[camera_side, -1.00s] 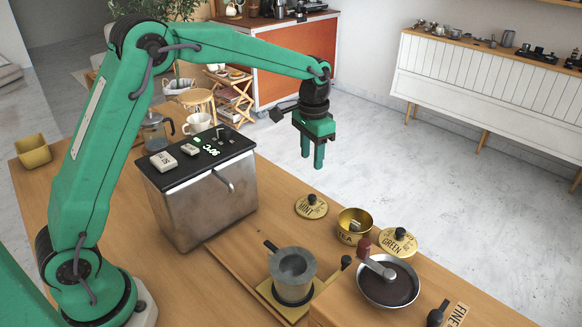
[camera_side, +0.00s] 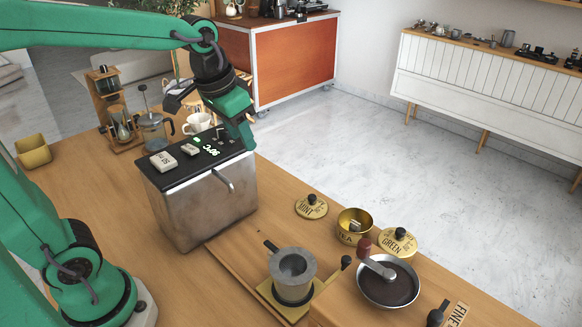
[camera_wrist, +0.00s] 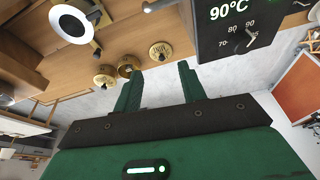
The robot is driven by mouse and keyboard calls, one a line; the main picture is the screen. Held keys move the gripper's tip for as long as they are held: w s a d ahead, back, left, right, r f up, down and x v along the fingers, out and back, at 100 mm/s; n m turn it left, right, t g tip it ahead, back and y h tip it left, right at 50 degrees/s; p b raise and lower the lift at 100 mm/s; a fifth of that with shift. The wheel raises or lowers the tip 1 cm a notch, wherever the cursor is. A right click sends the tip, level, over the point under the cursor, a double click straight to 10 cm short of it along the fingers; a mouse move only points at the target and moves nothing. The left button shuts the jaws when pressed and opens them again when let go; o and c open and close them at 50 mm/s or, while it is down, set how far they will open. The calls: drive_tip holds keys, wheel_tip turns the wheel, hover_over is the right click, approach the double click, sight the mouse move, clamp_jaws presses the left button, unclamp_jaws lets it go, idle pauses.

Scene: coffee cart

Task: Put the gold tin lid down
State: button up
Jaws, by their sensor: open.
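Two round gold lids with black knobs lie on the wooden counter: the MINT lid (camera_side: 311,208) and the GREEN lid (camera_side: 398,242). An open gold tin marked TEA (camera_side: 354,226) stands between them with something pale inside. In the wrist view the MINT lid (camera_wrist: 160,50), the tin (camera_wrist: 126,68) and the GREEN lid (camera_wrist: 104,76) lie beyond my fingers. My gripper (camera_side: 246,138) is raised near the right rear corner of the metal brewing box, away from the lids. Its fingers (camera_wrist: 158,82) are apart with nothing between them.
The metal box (camera_side: 205,205) with a 90°C display stands left of the lids. A metal cup (camera_side: 293,275) and a dark pan with a crank (camera_side: 389,287) stand in front. A French press (camera_side: 154,130) and white mug (camera_side: 197,123) are behind the box.

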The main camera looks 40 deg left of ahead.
drive_tip(key=s+a+f+n+t, duration=0.1)
drive_tip(key=s+f+t, duration=0.1)
drive_tip(key=s, duration=1)
